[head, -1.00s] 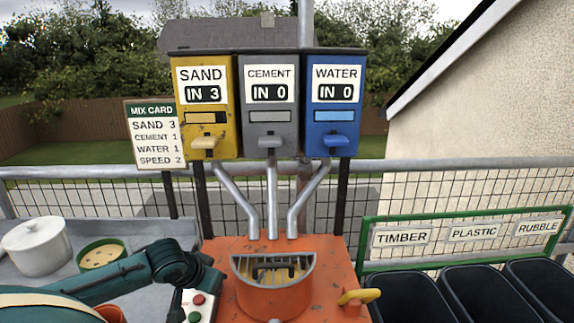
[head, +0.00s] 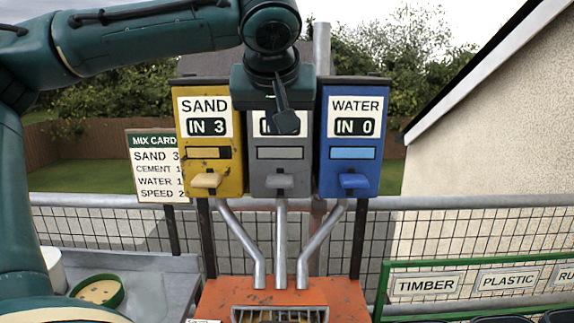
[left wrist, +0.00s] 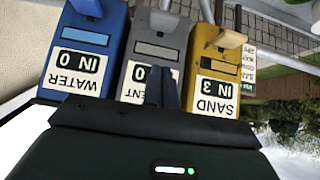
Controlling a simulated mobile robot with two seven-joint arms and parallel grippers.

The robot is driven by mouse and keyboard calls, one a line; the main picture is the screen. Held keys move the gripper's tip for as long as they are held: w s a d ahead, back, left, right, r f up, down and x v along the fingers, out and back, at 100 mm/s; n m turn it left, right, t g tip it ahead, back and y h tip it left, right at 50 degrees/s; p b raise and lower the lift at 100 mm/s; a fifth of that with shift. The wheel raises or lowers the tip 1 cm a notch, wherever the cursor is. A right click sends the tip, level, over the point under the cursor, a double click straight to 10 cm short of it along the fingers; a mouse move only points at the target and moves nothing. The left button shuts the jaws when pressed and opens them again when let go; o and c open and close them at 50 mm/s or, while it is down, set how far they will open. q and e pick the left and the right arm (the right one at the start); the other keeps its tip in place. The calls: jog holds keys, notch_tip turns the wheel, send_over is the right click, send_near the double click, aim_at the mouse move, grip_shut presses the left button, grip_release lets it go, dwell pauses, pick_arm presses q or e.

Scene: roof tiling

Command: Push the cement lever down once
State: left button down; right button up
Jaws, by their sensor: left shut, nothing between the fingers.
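The grey cement dispenser stands between the sand and water ones. Its lever (head: 280,183) sticks out from the lower front; it also shows in the left wrist view (left wrist: 165,20). The dispenser reads IN 0 in the left wrist view; in the head view my gripper partly covers its label. My left gripper (head: 286,121) is shut and empty, pointing down in front of the cement label, above the lever and apart from it. Its fingers also show in the left wrist view (left wrist: 163,90). My right gripper is out of view.
The yellow sand dispenser (head: 210,150) reads IN 3, and the blue water dispenser (head: 351,150) reads IN 0; their levers flank the cement lever closely. The mix card (head: 156,165) stands at left. Metal chutes (head: 281,245) lead down to the orange mixer (head: 225,295).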

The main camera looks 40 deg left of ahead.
pick_arm(q)
jog(key=shift+s+d+r, duration=0.1)
jog(key=shift+d+r, duration=0.2)
jog(key=shift+r, duration=0.05)
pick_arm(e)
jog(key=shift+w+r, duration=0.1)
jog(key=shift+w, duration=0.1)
pick_arm(q)
jog(key=p, duration=0.2)
send_over(280, 176)
jog(key=s+d, duration=0.2)
jog(key=s, duration=0.1)
notch_tip(280, 176, down, 7)
jog(key=f, duration=0.3)
jog(key=shift+w+f, duration=0.1)
jog(key=shift+w, duration=0.25)
jog(key=shift+f, duration=0.45)
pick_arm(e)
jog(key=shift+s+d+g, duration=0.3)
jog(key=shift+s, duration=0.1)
